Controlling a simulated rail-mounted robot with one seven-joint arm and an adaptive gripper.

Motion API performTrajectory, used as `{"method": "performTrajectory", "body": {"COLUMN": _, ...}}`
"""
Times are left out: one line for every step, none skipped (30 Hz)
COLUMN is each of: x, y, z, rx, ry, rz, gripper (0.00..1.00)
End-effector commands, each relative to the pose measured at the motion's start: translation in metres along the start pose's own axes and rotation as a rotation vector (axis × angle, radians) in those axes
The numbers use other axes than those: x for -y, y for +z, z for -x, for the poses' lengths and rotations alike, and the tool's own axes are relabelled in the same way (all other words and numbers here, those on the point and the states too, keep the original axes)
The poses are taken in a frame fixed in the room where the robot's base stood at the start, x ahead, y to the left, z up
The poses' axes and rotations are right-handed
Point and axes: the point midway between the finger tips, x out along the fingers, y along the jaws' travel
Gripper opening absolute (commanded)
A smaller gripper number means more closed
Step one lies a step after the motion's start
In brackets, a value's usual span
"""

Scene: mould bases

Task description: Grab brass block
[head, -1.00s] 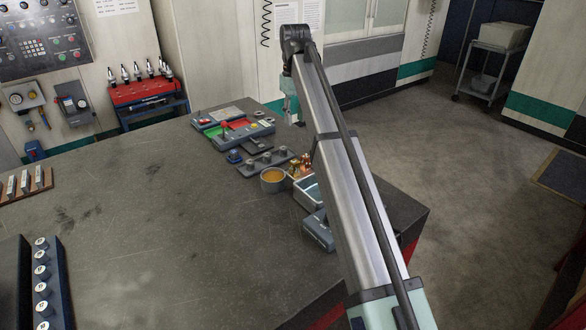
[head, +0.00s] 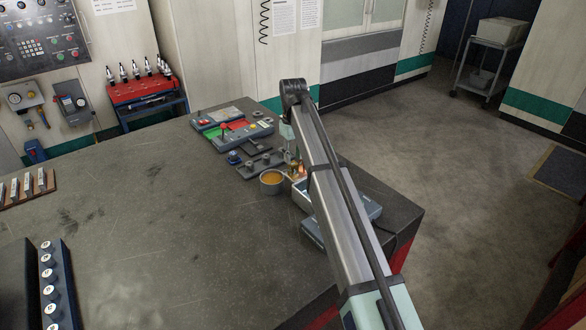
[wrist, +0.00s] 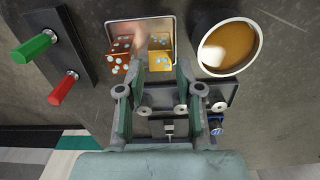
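My gripper (wrist: 155,78) is open in the wrist view, with its two fingers apart and nothing visible between the tips. The brass block (wrist: 160,57) is yellow with pale round spots and sits in a shallow metal tray (wrist: 166,24), just ahead of the fingertips. A copper-red block (wrist: 121,48) with similar spots is to its left in the same tray. In the head view my gripper (head: 292,156) is above the tray area, partly hidden by my arm. The blocks (head: 299,170) are small there, and I cannot separate them clearly.
A round cup of amber liquid (wrist: 228,46) stands close right of the tray. A dark plate with green (wrist: 34,49) and red (wrist: 63,88) handles is at left. A dark plate with metal rings (wrist: 180,108) lies under the gripper.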

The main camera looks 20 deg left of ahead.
Motion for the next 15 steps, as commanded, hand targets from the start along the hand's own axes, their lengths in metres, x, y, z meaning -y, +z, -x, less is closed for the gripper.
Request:
{"method": "performTrajectory", "body": {"x": 0.001, "y": 0.001, "z": -0.004, "rx": 0.001, "ry": -0.001, "rz": 0.000, "gripper": 0.35}}
{"method": "performTrajectory", "body": {"x": 0.001, "y": 0.001, "z": -0.009, "rx": 0.001, "ry": -0.001, "rz": 0.000, "gripper": 0.35}}
{"method": "performTrajectory", "body": {"x": 0.001, "y": 0.001, "z": -0.015, "rx": 0.002, "ry": -0.001, "rz": 0.000, "gripper": 0.35}}
{"method": "performTrajectory", "body": {"x": 0.001, "y": 0.001, "z": -0.019, "rx": 0.002, "ry": -0.001, "rz": 0.000, "gripper": 0.35}}
{"method": "performTrajectory", "body": {"x": 0.001, "y": 0.001, "z": -0.023, "rx": 0.001, "ry": 0.000, "rz": 0.000, "gripper": 0.35}}
{"method": "performTrajectory", "body": {"x": 0.001, "y": 0.000, "z": -0.027, "rx": 0.000, "ry": 0.000, "rz": 0.000, "gripper": 0.35}}
{"method": "performTrajectory", "body": {"x": 0.001, "y": 0.000, "z": -0.029, "rx": 0.000, "ry": 0.000, "rz": 0.000, "gripper": 0.35}}
{"method": "performTrajectory", "body": {"x": 0.001, "y": 0.000, "z": -0.031, "rx": 0.000, "ry": 0.000, "rz": 0.000, "gripper": 0.35}}
{"method": "performTrajectory", "body": {"x": 0.001, "y": 0.000, "z": -0.033, "rx": 0.000, "ry": 0.000, "rz": 0.000, "gripper": 0.35}}
{"method": "performTrajectory", "body": {"x": 0.001, "y": 0.000, "z": -0.033, "rx": 0.000, "ry": 0.000, "rz": 0.000, "gripper": 0.35}}
{"method": "performTrajectory", "body": {"x": 0.000, "y": 0.000, "z": -0.034, "rx": 0.000, "ry": 0.000, "rz": 0.000, "gripper": 0.35}}
{"method": "performTrajectory", "body": {"x": 0.000, "y": 0.000, "z": -0.034, "rx": -0.001, "ry": 0.000, "rz": 0.000, "gripper": 0.35}}
{"method": "performTrajectory", "body": {"x": 0.000, "y": 0.000, "z": -0.034, "rx": -0.001, "ry": 0.000, "rz": 0.000, "gripper": 0.35}}
{"method": "performTrajectory", "body": {"x": 0.000, "y": 0.000, "z": -0.033, "rx": -0.001, "ry": 0.000, "rz": 0.000, "gripper": 0.35}}
{"method": "performTrajectory", "body": {"x": 0.000, "y": 0.000, "z": -0.033, "rx": -0.001, "ry": 0.000, "rz": 0.000, "gripper": 0.32}}
